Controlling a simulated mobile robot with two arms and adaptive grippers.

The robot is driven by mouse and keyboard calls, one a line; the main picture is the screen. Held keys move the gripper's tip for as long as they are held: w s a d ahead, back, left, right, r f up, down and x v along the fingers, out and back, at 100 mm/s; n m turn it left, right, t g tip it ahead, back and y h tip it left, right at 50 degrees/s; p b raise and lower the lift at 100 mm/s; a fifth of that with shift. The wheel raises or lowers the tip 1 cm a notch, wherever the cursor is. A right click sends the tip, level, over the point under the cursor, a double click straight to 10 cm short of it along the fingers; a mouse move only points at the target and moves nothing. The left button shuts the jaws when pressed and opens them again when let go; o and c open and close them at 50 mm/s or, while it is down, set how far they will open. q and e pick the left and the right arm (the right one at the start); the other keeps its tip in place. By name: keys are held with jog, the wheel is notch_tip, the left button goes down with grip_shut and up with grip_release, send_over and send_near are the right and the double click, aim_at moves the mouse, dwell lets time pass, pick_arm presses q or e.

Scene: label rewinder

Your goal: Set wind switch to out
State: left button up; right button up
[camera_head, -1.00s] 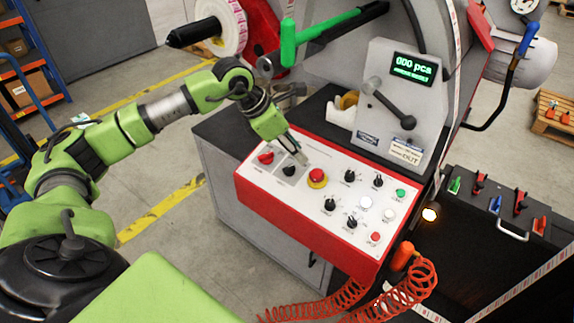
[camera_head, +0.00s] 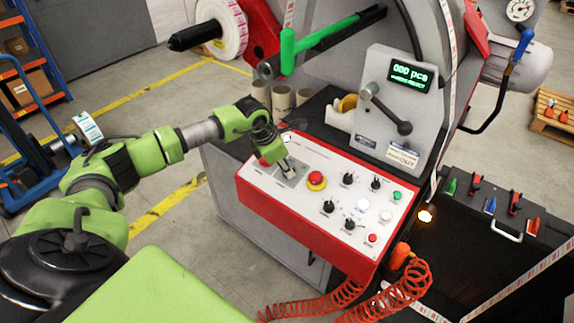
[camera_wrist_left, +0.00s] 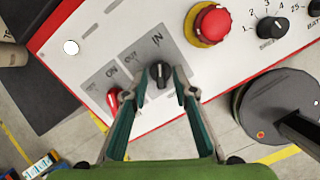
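The black wind switch (camera_wrist_left: 160,73) sits on a grey plate with OUT and IN printed around it, in the left wrist view. Its handle looks roughly upright in that picture, pointing nearer IN than OUT. My left gripper (camera_wrist_left: 160,86) is open, with one finger on each side of the knob and small gaps visible. In the head view my left gripper (camera_head: 290,173) is over the panel's left part and mostly hides the switch. A red switch (camera_wrist_left: 113,98) with ON beside it is just outside the left finger. My right gripper is not in view.
A red emergency button (camera_head: 316,179) on a yellow base is just right of the gripper. More knobs and buttons cover the white control panel (camera_head: 265,186). The display (camera_head: 410,73) reads 000 pcs. A coiled orange hose (camera_head: 405,285) hangs at the panel's front right.

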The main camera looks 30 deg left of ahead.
pick_arm(q)
jog(key=shift+w+d+f, duration=0.1)
jog(key=shift+w+f, duration=0.1)
jog(key=shift+f, duration=0.35)
grip_shut()
